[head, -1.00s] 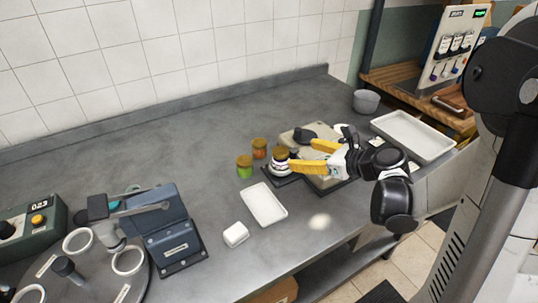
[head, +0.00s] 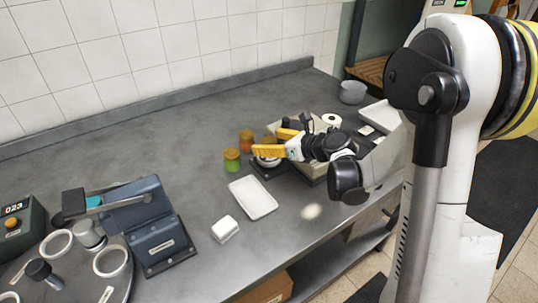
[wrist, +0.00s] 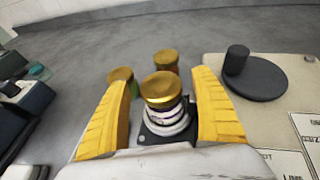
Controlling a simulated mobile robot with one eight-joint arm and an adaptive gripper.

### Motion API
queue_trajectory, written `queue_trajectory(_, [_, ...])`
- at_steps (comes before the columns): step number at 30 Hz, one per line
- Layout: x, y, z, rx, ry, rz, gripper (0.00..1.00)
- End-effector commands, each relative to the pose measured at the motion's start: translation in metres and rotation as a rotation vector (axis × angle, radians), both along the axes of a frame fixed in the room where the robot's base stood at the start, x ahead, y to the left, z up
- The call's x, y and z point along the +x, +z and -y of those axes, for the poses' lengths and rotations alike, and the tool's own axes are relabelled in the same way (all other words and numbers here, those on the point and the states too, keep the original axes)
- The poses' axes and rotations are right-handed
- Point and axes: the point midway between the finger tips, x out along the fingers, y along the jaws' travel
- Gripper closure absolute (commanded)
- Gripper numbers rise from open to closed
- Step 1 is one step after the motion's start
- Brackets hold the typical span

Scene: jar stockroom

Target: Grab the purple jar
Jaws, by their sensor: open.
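A gold-lidded jar (wrist: 163,92) stands upright between my fingers in the wrist view, on a pale ringed base. Only a narrow dark, purplish strip of its body shows under the lid, so its colour is hard to confirm. In the head view its lid (head: 268,140) is partly hidden by my yellow fingers. My gripper (wrist: 164,76) is open, with one finger on each side of this jar and a gap on both sides. In the head view my gripper (head: 267,143) reaches in from the right, low over the counter.
A green jar (head: 232,161) and an orange jar (head: 246,141) stand close behind and left. A white tray (head: 253,197) and a small white box (head: 225,229) lie in front. A beige device with a dark round piece (wrist: 255,80) is right of my gripper.

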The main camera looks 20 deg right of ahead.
Motion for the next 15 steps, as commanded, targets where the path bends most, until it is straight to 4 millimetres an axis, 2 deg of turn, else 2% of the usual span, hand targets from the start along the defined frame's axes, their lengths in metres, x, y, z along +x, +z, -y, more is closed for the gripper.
queue_trajectory(4, [-0.0002, 0.0011, 0.0004, 0.000, -0.001, 0.000, 0.25])
queue_trajectory(5, [-0.0002, 0.0012, 0.0003, 0.000, -0.001, 0.000, 0.30])
queue_trajectory(9, [-0.0003, 0.0012, 0.0005, 0.000, -0.001, 0.000, 0.73])
queue_trajectory(11, [-0.0003, 0.0012, 0.0005, 0.000, -0.001, 0.000, 0.91])
queue_trajectory(15, [-0.0004, 0.0014, 0.0006, 0.000, -0.001, 0.000, 0.92])
